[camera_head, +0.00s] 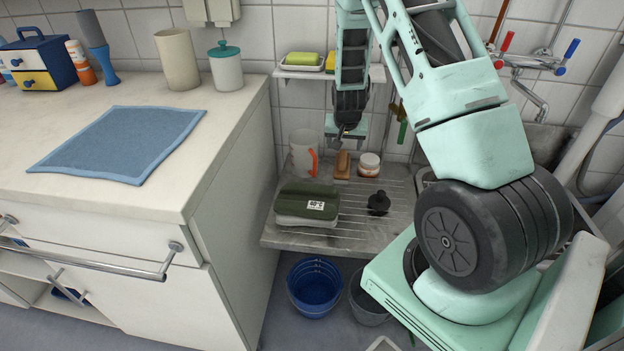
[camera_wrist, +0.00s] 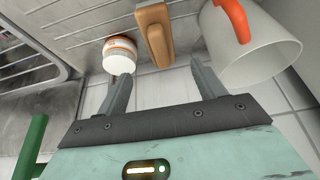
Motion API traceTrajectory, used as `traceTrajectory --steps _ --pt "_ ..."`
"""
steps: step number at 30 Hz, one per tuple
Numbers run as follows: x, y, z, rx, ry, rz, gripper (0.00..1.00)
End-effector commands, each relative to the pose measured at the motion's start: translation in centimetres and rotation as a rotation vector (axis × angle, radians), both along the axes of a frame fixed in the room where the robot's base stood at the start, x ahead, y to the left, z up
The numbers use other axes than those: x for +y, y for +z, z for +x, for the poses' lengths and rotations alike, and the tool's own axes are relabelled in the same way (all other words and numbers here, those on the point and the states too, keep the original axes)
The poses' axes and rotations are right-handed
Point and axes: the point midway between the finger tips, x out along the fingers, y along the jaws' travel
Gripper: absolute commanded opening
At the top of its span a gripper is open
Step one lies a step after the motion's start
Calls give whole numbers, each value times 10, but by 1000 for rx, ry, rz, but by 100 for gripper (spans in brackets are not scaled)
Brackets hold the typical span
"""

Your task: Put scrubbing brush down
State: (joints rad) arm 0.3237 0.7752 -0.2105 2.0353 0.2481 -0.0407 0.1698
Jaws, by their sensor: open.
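The scrubbing brush (camera_head: 342,165), a brown wooden block, rests at the back of the grey ribbed drainboard (camera_head: 345,228), by the tiled wall. My gripper (camera_head: 343,137) is above it, open and empty. In the wrist view the brush (camera_wrist: 154,32) shows just beyond and between the open fingertips of my gripper (camera_wrist: 163,68), with gaps on both sides. The underside of the brush is hidden, so I cannot see its bristles.
A folded green cloth (camera_head: 308,199) and a black plug (camera_head: 379,203) are in front. A soap shelf (camera_head: 318,73) is above.

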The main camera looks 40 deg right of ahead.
Motion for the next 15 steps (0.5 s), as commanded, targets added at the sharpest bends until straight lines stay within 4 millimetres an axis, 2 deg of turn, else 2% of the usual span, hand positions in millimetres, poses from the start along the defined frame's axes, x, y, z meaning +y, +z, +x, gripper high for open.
traceTrajectory --steps 2,5,8,9,10,11,12,13,15 --pt "12 5 4 -1 21 10 69" --pt "55 19 14 4 100 50 69" --pt "131 46 20 21 251 111 69" --pt "168 59 18 34 328 138 69" --pt "196 68 13 45 389 156 69" --pt "223 78 7 58 452 172 69" --pt "259 91 -4 78 537 192 69" --pt "284 100 -15 94 602 204 69" --pt "338 121 -47 137 762 221 69"
